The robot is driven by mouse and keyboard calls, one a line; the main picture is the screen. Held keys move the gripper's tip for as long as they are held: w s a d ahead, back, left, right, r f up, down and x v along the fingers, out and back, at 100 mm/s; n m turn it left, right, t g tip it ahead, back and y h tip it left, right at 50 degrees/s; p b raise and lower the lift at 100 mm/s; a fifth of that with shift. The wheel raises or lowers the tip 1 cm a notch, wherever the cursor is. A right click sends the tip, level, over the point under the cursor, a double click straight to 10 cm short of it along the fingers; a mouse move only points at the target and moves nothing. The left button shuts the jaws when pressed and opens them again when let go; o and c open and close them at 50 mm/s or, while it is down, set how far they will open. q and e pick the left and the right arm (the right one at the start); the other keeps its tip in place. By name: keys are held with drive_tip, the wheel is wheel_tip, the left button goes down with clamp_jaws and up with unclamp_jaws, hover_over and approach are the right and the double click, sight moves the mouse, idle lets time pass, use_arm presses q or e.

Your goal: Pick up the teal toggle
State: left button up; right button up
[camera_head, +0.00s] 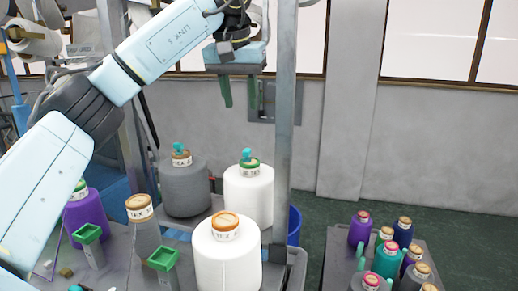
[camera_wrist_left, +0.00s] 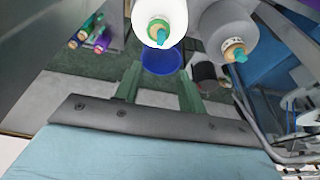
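One teal toggle (camera_head: 247,154) sits on the green-topped white yarn cone (camera_head: 249,195). Another teal toggle (camera_head: 179,148) sits on the orange-topped grey cone (camera_head: 185,190) to its left. In the left wrist view both show near the top, one on the white cone (camera_wrist_left: 161,36) and one on the grey cone (camera_wrist_left: 240,55). My left gripper (camera_head: 240,98) hangs above and apart from the cones, with its green fingers spread and nothing between them. The fingers also show spread in the left wrist view (camera_wrist_left: 160,92). My right gripper is not in view.
A nearer white cone (camera_head: 227,250) and a slim grey cone (camera_head: 143,225) stand in front. Green funnel-like holders (camera_head: 162,259) stand nearby. A metal post (camera_head: 284,130) rises beside the white cone. A blue bin (camera_head: 294,225) is behind. Several small spools stand on a cart (camera_head: 340,255) at right.

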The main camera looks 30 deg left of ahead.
use_arm(q)
approach(247, 150)
drive_tip(key=f, duration=0.1)
drive_tip(key=p+x, duration=0.2)
drive_tip(key=x, duration=0.4)
drive_tip(key=shift+w+a+f, duration=0.2)
drive_tip(key=shift+w+f, duration=0.2)
drive_tip(key=shift+f, duration=0.3)
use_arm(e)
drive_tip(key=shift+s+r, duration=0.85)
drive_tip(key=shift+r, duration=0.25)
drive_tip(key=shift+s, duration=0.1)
use_arm(q)
clamp_jaws()
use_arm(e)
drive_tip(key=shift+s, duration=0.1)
